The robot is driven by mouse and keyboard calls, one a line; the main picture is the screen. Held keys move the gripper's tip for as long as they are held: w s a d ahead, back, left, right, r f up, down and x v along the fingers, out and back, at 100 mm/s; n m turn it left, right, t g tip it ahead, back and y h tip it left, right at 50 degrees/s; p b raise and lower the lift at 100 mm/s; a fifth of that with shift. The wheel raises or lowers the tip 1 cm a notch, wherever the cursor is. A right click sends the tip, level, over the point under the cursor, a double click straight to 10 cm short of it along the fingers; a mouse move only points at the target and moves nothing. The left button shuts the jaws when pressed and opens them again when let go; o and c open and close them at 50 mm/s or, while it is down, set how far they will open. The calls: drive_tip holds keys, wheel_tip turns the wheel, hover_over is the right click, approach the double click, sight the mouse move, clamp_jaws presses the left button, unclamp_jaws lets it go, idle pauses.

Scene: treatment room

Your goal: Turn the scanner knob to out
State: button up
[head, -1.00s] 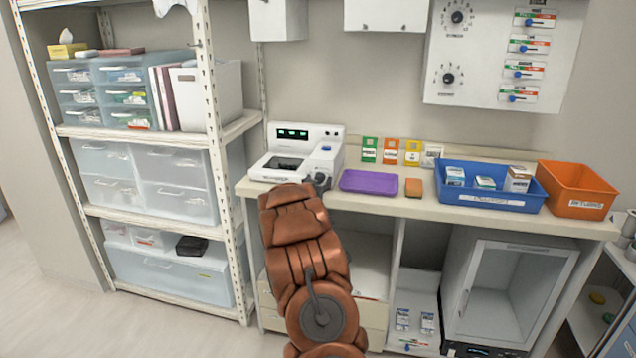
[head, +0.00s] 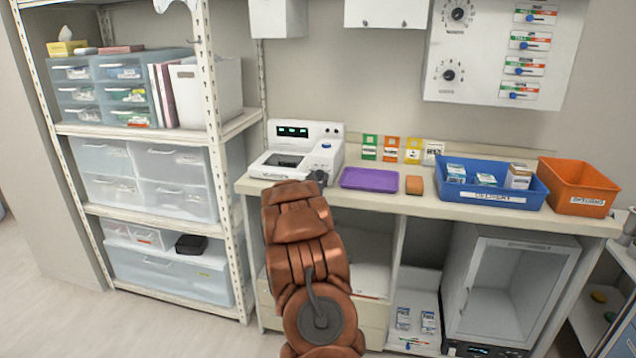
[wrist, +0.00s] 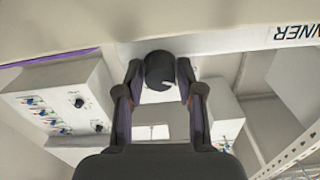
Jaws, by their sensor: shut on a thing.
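The scanner (head: 262,165) is a white machine with a green-lit display, on the left end of the counter in the head view. Its dark round knob (wrist: 160,66) shows at the top middle of the wrist view, on the scanner's front edge. My gripper (wrist: 160,82) has one finger on each side of the knob and is shut on it. In the head view my copper arm reaches up to the scanner's front right corner, and the gripper there is small and mostly hidden. The knob's pointer and position marks cannot be made out.
A purple tray (head: 369,180) and an orange-brown block (head: 414,185) lie right of the scanner. A blue bin (head: 490,199) and an orange bin (head: 578,185) stand farther right. A shelf rack (head: 213,130) stands close on the left.

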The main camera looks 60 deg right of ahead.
drive_tip(key=m+b, duration=0.2)
drive_tip(key=b, duration=0.1)
drive_tip(key=shift+f, duration=0.4)
drive_tip(key=m+b, duration=0.8)
drive_tip(key=shift+r+m, duration=0.15)
drive_tip(key=shift+m, duration=0.15)
drive_tip(key=m+b, duration=0.2)
drive_tip(key=shift+m+b, duration=0.35)
drive_tip(key=shift+m, duration=0.05)
drive_tip(key=shift+w+a+m+b, duration=0.1)
drive_tip(key=shift+m+b, duration=0.55)
drive_tip(key=shift+m, duration=0.15)
drive_tip(key=m+b, duration=0.2)
drive_tip(key=m, duration=0.2)
drive_tip(key=shift+m+b, duration=0.3)
drive_tip(key=m+b, duration=0.1)
drive_tip(key=m, duration=0.5)
drive_tip(key=shift+r+b, duration=0.2)
drive_tip(key=shift+b, duration=0.2)
drive_tip(key=shift+m, duration=0.3)
